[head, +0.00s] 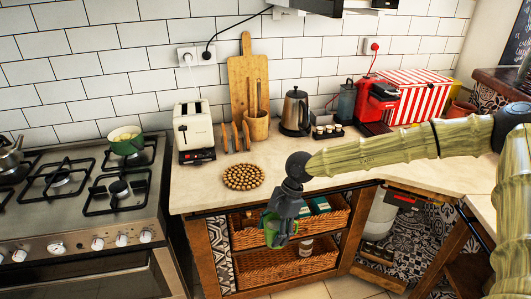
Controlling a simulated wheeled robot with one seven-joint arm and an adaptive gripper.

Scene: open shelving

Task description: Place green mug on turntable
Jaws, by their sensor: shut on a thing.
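My gripper (281,219) points down in front of the counter's front edge, over the open shelf with baskets. It is shut on the green mug (273,234), which hangs below the wrist and is partly hidden by the fingers. A round brown disc with a beaded surface (244,177) lies flat on the counter, up and left of my gripper, with nothing on it. It is the only round flat thing I see there; I cannot tell for certain that it is the turntable.
A toaster (194,132), a small rack (236,138), a wooden utensil cup (257,126) and a kettle (295,112) stand behind the disc. A red coffee machine (376,106) is further right. The stove (78,255) is left. Wicker baskets (285,264) fill the shelves below.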

